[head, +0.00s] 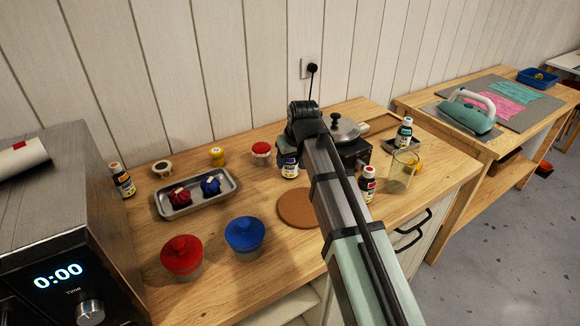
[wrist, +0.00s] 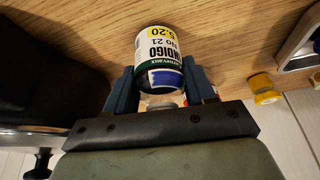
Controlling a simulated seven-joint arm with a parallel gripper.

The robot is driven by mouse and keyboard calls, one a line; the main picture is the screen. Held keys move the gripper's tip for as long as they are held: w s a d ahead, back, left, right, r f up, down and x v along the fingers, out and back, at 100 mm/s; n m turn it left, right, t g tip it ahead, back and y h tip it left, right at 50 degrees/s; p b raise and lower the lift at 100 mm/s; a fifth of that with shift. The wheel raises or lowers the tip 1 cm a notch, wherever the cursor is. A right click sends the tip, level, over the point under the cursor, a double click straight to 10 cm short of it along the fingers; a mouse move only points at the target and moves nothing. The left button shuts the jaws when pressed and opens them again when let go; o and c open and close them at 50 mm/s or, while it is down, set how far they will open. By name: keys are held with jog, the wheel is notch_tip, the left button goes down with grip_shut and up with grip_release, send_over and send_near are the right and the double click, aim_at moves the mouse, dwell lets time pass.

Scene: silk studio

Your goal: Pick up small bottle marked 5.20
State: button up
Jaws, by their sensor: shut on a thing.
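The small bottle marked 5.20 (wrist: 158,45) has a white, yellow and dark label reading INDIGO and NO 21. My gripper (wrist: 156,78) is shut on it, with one dark finger on each side. In the head view the bottle (head: 289,168) shows just left of my arm, low over the wooden counter. I cannot tell whether the bottle's base touches the counter.
Similar bottles stand at the left (head: 122,181), right of my arm (head: 367,184) and farther back (head: 404,133). A glass beaker (head: 402,172), a lidded pot (head: 343,130), a round brown mat (head: 297,208) and a metal tray (head: 228,186) are nearby.

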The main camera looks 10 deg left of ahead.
jog(key=c, duration=0.4)
jog(key=shift+r, duration=0.15)
